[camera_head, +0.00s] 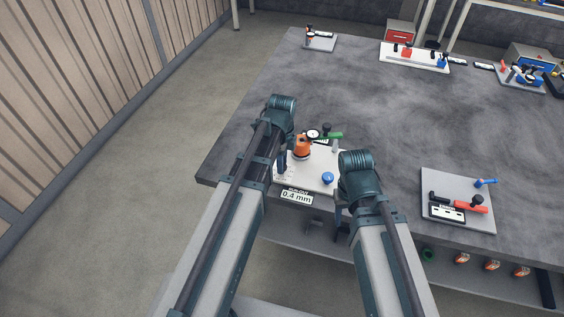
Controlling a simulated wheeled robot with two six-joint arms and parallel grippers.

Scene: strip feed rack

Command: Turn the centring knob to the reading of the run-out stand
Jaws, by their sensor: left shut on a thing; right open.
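The run-out stand is a white plate (316,162) near the table's front left edge. A label (297,197) on its front reads 0.4 mm. On the plate stand an orange cylinder (301,150), a round dial gauge (313,134), a green-handled part (333,135) and a blue knob (328,178). My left gripper (282,165) points down at the plate's left side, beside the orange cylinder. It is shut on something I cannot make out. My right gripper (341,211) is open and low at the plate's right front; its fingers are largely hidden by my wrist.
A grey plate (457,187) with red- and blue-handled parts lies to the right. More fixtures stand at the back, including a white board (413,58) and a small plate (320,41). The grey table (365,95) is clear in its middle. Cans (491,265) stand on the shelf below.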

